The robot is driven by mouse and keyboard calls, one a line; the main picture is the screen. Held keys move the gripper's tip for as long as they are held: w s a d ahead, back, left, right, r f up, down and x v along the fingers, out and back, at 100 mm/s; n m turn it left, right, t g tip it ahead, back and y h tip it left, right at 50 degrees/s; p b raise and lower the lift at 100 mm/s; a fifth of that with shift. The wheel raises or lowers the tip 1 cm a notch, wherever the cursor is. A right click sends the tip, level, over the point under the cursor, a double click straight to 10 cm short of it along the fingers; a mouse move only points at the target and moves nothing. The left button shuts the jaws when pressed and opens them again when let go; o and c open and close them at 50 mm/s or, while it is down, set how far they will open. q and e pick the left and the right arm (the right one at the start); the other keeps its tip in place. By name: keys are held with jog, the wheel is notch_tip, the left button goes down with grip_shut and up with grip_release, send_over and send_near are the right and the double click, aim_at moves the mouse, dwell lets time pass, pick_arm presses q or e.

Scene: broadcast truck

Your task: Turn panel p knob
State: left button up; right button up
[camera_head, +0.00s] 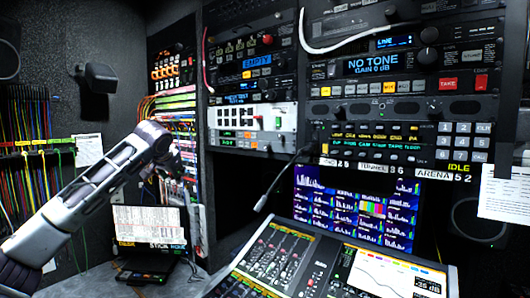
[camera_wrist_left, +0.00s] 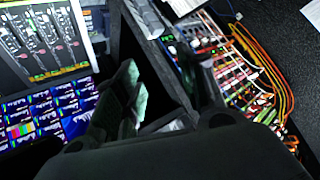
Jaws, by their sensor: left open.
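A large black knob (camera_head: 428,56) sits right of the "NO TONE" display (camera_head: 374,64) on the upper right rack panel. Another black knob (camera_head: 429,35) is just above it. I cannot tell which knob belongs to panel p. My left gripper (camera_head: 178,163) is at the end of the arm from the left, in front of the cabled patch panel, well left of and below these knobs. In the left wrist view the gripper (camera_wrist_left: 166,82) has its fingers apart with nothing between them. My right gripper is out of view.
A mixing console (camera_head: 275,262) and a monitor (camera_head: 356,205) stand at the lower middle and right. Patch cables (camera_wrist_left: 258,75) hang close to the left gripper. A laptop-like screen (camera_head: 149,222) is below the arm.

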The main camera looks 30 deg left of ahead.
pick_arm(q)
notch_tip(320, 180, up, 6)
jog(key=s+a+m+y+b, duration=0.2)
jog(key=a+y, duration=0.1)
jog(key=y, duration=0.2)
jog(key=w+d+r+m+t+y+b, duration=0.1)
jog(key=w+d+r+m+t, duration=0.25)
jog(key=m, duration=0.35)
jog(key=w+d+r+m+t+y, duration=0.1)
jog(key=w+d+r+m+t, duration=0.1)
jog(key=d+r+m+t, duration=0.3)
jog(key=w+d+f+m+t+h, duration=0.1)
jog(key=w+d+f+m+h, duration=0.2)
jog(key=d+m+h, duration=0.5)
jog(key=w+d+f+m+t+h, duration=0.1)
jog(key=w+d+f+m+h, duration=0.2)
jog(key=m, duration=1.4)
jog(key=d+h, duration=0.4)
jog(key=d, duration=0.1)
jog(key=shift+d+f+h, duration=0.2)
jog(key=shift+d+h, duration=0.2)
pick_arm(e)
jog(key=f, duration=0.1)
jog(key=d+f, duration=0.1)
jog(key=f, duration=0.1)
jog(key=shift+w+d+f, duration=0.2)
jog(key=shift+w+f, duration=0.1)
pick_arm(q)
jog(key=shift+w, duration=0.25)
